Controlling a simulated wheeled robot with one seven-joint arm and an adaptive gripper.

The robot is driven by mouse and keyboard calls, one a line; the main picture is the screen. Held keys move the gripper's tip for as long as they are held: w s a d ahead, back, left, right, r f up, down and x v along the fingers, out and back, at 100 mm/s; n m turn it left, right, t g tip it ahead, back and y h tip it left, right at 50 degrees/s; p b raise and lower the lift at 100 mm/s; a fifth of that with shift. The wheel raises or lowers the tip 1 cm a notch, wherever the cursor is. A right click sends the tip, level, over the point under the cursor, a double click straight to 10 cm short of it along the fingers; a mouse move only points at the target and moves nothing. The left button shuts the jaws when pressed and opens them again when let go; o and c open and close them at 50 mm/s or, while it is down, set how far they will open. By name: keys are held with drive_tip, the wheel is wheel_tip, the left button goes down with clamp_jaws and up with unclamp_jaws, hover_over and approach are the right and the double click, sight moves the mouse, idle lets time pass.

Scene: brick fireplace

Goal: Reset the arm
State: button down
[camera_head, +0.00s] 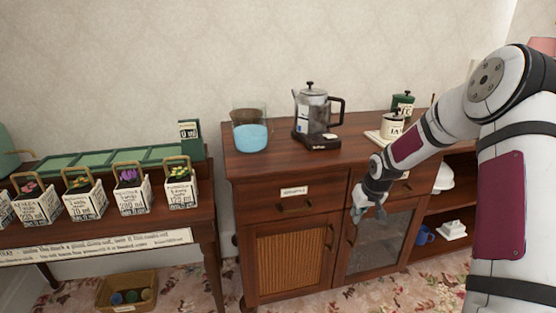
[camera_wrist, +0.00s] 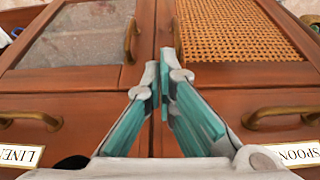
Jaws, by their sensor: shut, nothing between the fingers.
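My gripper (camera_head: 369,213) is at the end of my arm, in front of the wooden cabinet (camera_head: 250,178), at about the height between the drawers and the doors. In the wrist view my gripper (camera_wrist: 160,82) shows its teal-padded fingers brought together, with nothing between them. Behind it are the glass door (camera_wrist: 75,35) on the left and the cane door (camera_wrist: 235,30) on the right. The gripper looks apart from the handles. The drawers and doors appear shut.
A coffee maker (camera_head: 313,112), a glass jar with blue contents (camera_head: 252,138) and a cream canister (camera_head: 392,126) stand on the cabinet top. Left is a table with several small planters (camera_head: 132,192); a basket (camera_head: 126,292) is on the floor below. Open shelves at right hold a blue mug (camera_head: 424,235).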

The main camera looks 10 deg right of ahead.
drive_tip(key=s+a+r+g+h, duration=0.1)
drive_tip(key=s+a+r, duration=0.5)
drive_tip(key=s+r, duration=0.45)
drive_tip(key=s+a+r+g+h, duration=0.1)
drive_tip(key=s+a+r, duration=0.6)
drive_tip(key=s+r, duration=0.35)
drive_tip(key=s+a+r+g+y, duration=0.1)
drive_tip(key=s+a, duration=0.3)
drive_tip(key=s, duration=0.8)
drive_tip(key=s+a+r+y, duration=0.15)
drive_tip(key=s+a, duration=0.35)
drive_tip(key=s, duration=0.7)
wheel_tip(320, 180, up, 17)
drive_tip(key=t+p, duration=0.3)
drive_tip(key=p, duration=1.2)
drive_tip(key=shift+w+d+r+p, duration=0.15)
drive_tip(key=shift+w+d+p, duration=0.1)
drive_tip(key=shift+d+p, duration=0.05)
